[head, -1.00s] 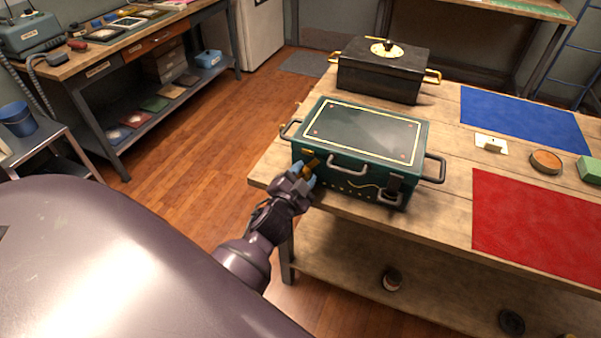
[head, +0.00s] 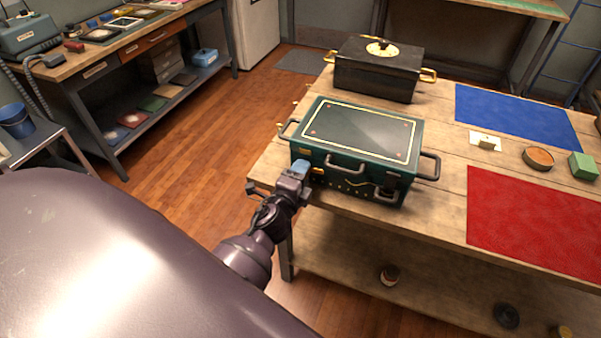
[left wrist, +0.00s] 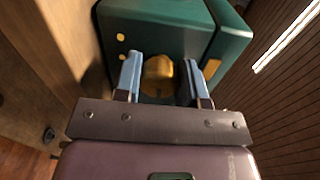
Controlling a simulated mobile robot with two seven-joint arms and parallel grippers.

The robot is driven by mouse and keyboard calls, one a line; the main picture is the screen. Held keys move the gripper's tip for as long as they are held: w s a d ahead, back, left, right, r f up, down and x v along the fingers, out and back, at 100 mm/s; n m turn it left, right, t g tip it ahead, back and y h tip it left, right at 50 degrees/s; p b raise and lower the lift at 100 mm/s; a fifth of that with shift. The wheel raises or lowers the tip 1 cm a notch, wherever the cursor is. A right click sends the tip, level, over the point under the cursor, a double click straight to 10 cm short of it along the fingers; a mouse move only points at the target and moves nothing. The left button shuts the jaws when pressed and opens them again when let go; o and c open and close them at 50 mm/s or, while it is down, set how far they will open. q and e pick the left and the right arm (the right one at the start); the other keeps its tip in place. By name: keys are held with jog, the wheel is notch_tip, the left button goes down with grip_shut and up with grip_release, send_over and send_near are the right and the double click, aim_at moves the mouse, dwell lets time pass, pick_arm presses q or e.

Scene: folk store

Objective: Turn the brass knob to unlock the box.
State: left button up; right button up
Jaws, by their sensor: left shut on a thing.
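The teal box (head: 345,173) with a dark, gold-lined lid stands closed on the wooden table. My left gripper (head: 301,168) is at the left end of its front face and largely covers the brass knob there. In the left wrist view the brass knob (left wrist: 158,76) sits between the two blue-padded fingers of my left gripper (left wrist: 160,80), which is shut on it. The box front (left wrist: 176,22) fills the space behind the knob. My right gripper is not in view.
A black box (head: 375,75) with brass handles stands behind the teal box. A blue mat (head: 515,115), a red mat (head: 540,220), a round tin (head: 538,158) and a green block (head: 583,166) lie to the right. The table's front edge is close below my arm.

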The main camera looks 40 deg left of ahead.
pick_arm(q)
jog(key=shift+m, duration=0.6)
jog(key=o, duration=0.9)
jog(key=shift+s, duration=0.1)
jog(key=b+v, duration=0.1)
jog(key=v, duration=0.9)
jog(key=shift+s+d+r, duration=0.1)
jog(key=shift+s, duration=0.2)
